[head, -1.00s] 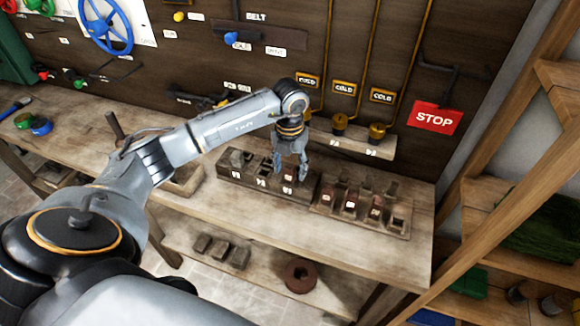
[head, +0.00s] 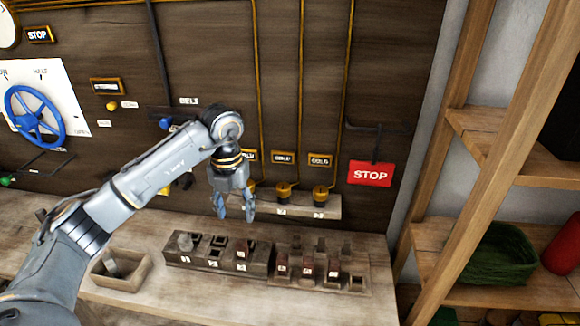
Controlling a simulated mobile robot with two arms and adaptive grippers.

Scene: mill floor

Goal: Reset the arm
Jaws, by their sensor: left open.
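My left gripper (head: 235,208) hangs at the end of my grey left arm, fingers pointing down. It is open, and nothing shows between its fingers. It is in front of the dark wooden wall panel and above the back of the workbench (head: 330,304). A dark wooden block rack (head: 215,262) with numbered slots stands on the bench below the gripper, apart from it. Beside it on the right is a second slotted holder (head: 320,280) with several small blocks. My right gripper is not in the picture.
A small wooden box (head: 122,272) stands left of the racks. A ledge with yellow-and-black caps (head: 320,195) is on the wall right of the gripper, near a red STOP sign (head: 370,173). A blue handwheel (head: 35,115) is at left. Wooden shelves (head: 470,265) stand at right.

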